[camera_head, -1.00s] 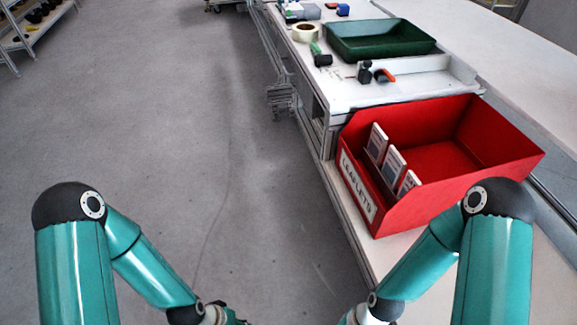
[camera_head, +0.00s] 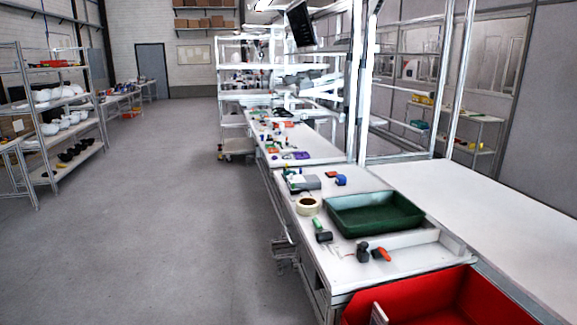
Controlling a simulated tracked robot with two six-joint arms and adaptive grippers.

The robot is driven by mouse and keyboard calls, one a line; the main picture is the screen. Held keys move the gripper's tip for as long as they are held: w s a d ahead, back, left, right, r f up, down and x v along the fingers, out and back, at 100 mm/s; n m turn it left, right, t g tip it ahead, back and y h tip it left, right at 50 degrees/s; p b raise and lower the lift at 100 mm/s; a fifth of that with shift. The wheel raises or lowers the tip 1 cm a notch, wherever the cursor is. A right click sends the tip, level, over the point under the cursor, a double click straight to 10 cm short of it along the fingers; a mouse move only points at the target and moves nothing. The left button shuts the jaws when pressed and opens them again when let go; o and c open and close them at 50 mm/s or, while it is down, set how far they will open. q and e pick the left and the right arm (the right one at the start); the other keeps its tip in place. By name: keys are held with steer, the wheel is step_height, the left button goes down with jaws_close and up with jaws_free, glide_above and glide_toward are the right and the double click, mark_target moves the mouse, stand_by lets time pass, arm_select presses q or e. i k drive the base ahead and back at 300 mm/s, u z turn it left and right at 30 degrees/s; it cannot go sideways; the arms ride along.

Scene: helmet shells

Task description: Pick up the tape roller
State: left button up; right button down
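A cream roll of tape (camera_head: 308,205) lies flat at the left edge of the white workbench (camera_head: 340,278). A small tool with a green handle and a black head (camera_head: 323,236) lies nearer to me, just in front of the roll. A black tool (camera_head: 363,251) and an orange-handled piece (camera_head: 381,254) lie further right. I cannot tell for sure which of these is the tape roller. Neither of my grippers is in view.
A green tray (camera_head: 375,226) sits right of the roll. A red bin (camera_head: 450,297) stands at the bench's near end. A blue item (camera_head: 341,180) lies behind. Metal posts rise at the right. The grey floor (camera_head: 160,230) left of the bench is clear.

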mark_target(325, 236)
steer(key=u, duration=0.05)
steer(key=k, duration=0.4)
steer(key=u, duration=0.8)
steer(key=i, duration=1.65)
steer(key=z, duration=0.4)
steer(key=i, duration=0.9)
steer(key=z, duration=0.65)
steer(key=k, duration=0.8)
steer(key=z, duration=0.35)
steer(key=i, duration=0.2)
steer(key=u, duration=0.15)
